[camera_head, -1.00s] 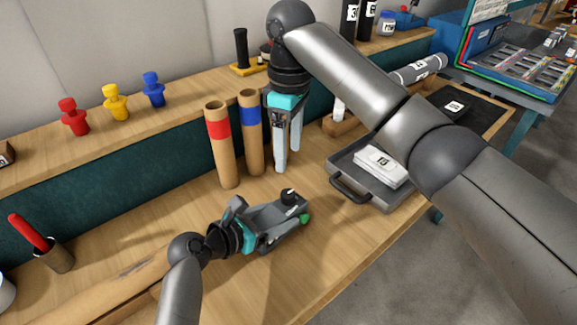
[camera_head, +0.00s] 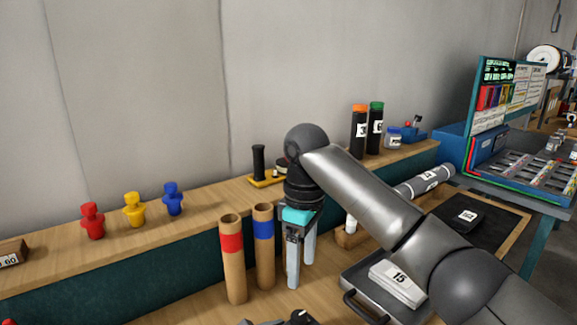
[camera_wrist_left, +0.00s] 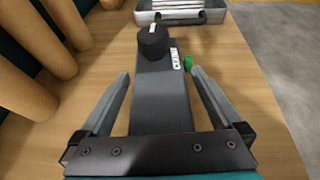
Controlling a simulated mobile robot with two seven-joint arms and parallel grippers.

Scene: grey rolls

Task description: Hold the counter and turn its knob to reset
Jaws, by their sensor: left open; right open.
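The counter (camera_wrist_left: 160,95) is a long dark grey device with a black knob (camera_wrist_left: 152,42) on top at its far end. A small digit window (camera_wrist_left: 174,58) and a green button (camera_wrist_left: 188,63) are beside the knob; the digits are too small to read. My left gripper (camera_wrist_left: 160,76) is open, with one finger on each side of the counter and gaps visible. In the head view only the knob's top (camera_head: 300,316) shows at the bottom edge. My right gripper (camera_head: 301,272) is open and empty, pointing down beside the blue-banded tube.
Cardboard tubes with red (camera_head: 232,265) and blue (camera_head: 264,250) bands stand left of my right gripper. A grey tray (camera_head: 352,303) with a white stack (camera_head: 397,283) lies to the right. Coloured pegs (camera_head: 134,210) stand on the back shelf.

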